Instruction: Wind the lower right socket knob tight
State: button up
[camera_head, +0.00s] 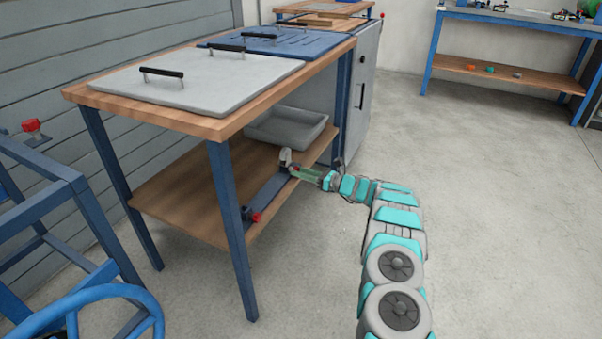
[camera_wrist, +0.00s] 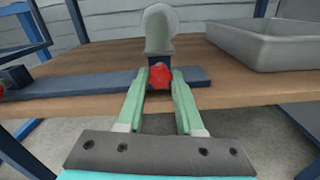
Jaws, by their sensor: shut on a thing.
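The red knob (camera_wrist: 160,77) is between the green fingertips of my gripper (camera_wrist: 158,84) in the wrist view, at the front of the lower shelf. My gripper is shut on it. In the head view my gripper (camera_head: 302,173) reaches the shelf edge from the right and mostly hides this knob. A grey socket piece with a rounded top (camera_wrist: 160,32) stands upright just behind the knob, and also shows in the head view (camera_head: 286,158). A dark flat bar (camera_wrist: 90,84) runs along the shelf edge to a second red knob (camera_head: 256,217) at its other end. How tight the held knob sits cannot be told.
The wooden lower shelf (camera_head: 178,203) has a grey tray (camera_head: 287,128) behind the socket. The worktop above carries a grey lid (camera_head: 200,80) and a blue lid (camera_head: 280,43). A blue table leg (camera_head: 231,235) stands left of my gripper. The floor to the right is clear.

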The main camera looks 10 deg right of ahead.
grip_shut()
jog(key=shift+f+n+b, duration=0.1)
jog(key=shift+n+b, duration=0.2)
jog(key=shift+b, duration=0.15)
jog(key=shift+n+b, duration=6.9)
jog(key=shift+n, duration=9.3)
